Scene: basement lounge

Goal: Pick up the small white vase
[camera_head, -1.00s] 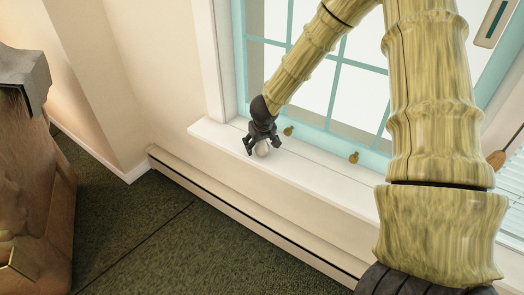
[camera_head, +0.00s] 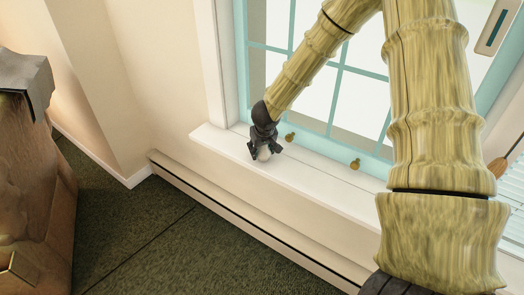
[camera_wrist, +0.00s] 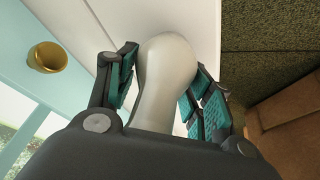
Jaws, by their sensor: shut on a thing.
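The small white vase (camera_wrist: 167,72) is between the two teal-padded fingers of my gripper (camera_wrist: 163,90) in the wrist view. Its rounded end points away from the palm and its narrower part runs back toward the palm. In the head view the vase (camera_head: 264,154) is a small pale shape between the dark fingers of my gripper (camera_head: 265,150), at the white windowsill (camera_head: 217,137). My gripper is shut on the vase. Its end near the palm is hidden by the gripper body. I cannot tell whether the vase touches the sill.
Two brass knobs, one nearer (camera_head: 290,137) and one farther right (camera_head: 355,164), are on the teal window frame beside the sill. A baseboard heater (camera_head: 230,216) runs below. A wooden cabinet (camera_head: 40,200) stands at the left. Dark green carpet (camera_head: 140,225) lies clear between.

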